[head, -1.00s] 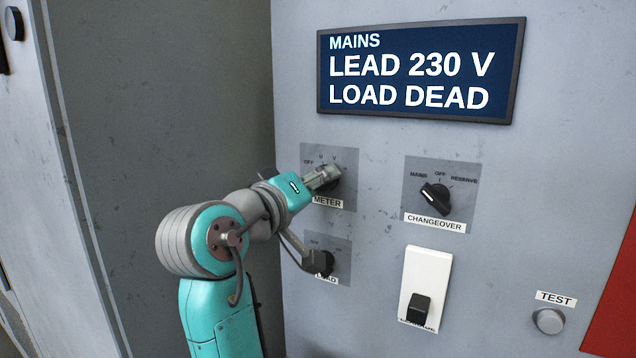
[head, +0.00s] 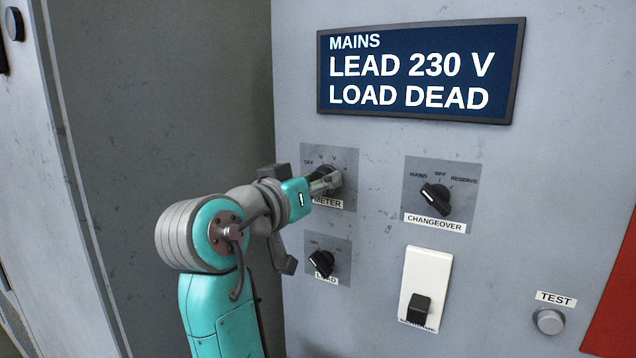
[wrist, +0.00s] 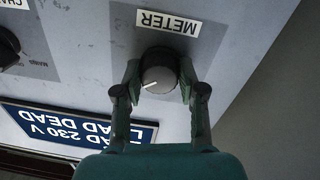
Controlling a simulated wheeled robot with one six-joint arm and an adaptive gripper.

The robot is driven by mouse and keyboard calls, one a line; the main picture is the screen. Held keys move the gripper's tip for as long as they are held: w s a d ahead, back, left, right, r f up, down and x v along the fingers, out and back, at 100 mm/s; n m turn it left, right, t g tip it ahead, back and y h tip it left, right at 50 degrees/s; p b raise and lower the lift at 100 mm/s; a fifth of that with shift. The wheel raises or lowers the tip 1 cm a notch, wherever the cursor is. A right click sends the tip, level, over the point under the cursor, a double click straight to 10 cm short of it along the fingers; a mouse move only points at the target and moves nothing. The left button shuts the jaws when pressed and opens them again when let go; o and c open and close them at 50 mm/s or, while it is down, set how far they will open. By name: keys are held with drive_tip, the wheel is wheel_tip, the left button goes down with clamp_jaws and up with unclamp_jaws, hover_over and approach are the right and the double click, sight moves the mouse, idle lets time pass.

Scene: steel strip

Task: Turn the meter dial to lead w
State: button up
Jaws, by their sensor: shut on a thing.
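The meter dial (head: 322,171) is a dark round knob on a grey plate, largely covered by my gripper (head: 331,183) in the head view. OFF, U and V show above it; a W mark cannot be made out. In the wrist view the dial (wrist: 159,73) sits between the two fingers of my gripper (wrist: 159,67), which is shut on it. The panel appears upside down there. The dial's white pointer line points to the lower left of that picture, which is the panel's upper right. The METER label is clear of the fingers.
The load dial (head: 320,263) is just below, close to my wrist. The changeover dial (head: 435,196) is to the right, above a white plate with a black switch (head: 419,308). A test button (head: 548,321) is at lower right. The display (head: 420,70) reads LEAD 230 V, LOAD DEAD.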

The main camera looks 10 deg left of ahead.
drive_tip(key=shift+m, duration=0.6)
drive_tip(key=o, duration=1.1)
drive_tip(key=shift+o, duration=0.2)
drive_tip(key=v, duration=1.2)
drive_tip(key=shift+f, duration=0.1)
